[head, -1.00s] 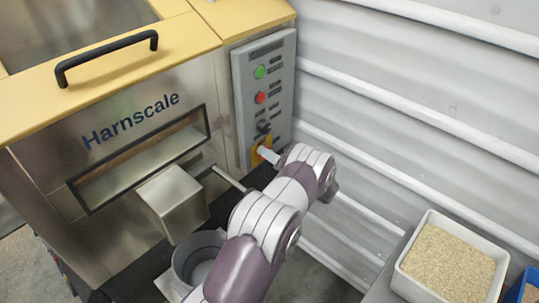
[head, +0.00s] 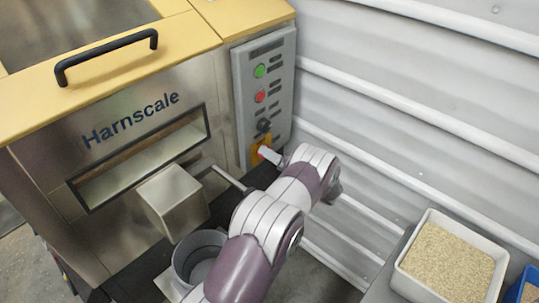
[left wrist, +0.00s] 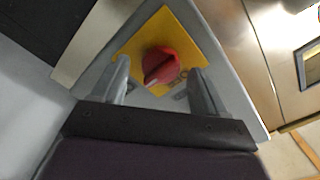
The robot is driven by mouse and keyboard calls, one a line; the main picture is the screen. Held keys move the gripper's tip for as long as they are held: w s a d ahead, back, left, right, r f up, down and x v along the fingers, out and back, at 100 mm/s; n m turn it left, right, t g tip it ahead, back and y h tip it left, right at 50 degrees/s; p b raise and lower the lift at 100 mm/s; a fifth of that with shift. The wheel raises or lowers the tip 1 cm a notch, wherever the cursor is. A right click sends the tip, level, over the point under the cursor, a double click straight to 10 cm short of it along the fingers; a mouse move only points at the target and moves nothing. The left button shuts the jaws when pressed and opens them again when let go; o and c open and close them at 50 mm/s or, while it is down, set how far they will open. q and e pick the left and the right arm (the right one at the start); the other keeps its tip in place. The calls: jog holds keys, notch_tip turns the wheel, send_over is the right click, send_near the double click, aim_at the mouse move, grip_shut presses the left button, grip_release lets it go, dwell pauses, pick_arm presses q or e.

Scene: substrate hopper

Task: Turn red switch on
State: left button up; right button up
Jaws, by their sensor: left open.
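The red switch (left wrist: 167,64) is a rotary knob on a yellow plate (left wrist: 135,50), large in the left wrist view. In the head view the yellow plate (head: 255,152) is at the bottom of the grey control panel (head: 246,100), and the knob is hidden by my gripper. My left gripper (left wrist: 160,76) is open, its two fingers on either side of the knob; I cannot tell whether they touch it. In the head view the left gripper (head: 268,154) is partly seen, close against the plate. My right gripper is not in view.
Above the plate are a black selector (head: 264,125), a red button (head: 260,96) and a green button (head: 260,71). The steel hopper machine (head: 130,130) stands left, with a box-shaped spout (head: 172,202). A corrugated wall (head: 400,100) closes the right. A white bin (head: 440,222) of grain stands lower right.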

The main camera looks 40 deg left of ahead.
pick_arm(q)
jog(key=s+d, duration=0.1)
jog(key=d, duration=1)
jog(key=shift+d, duration=0.2)
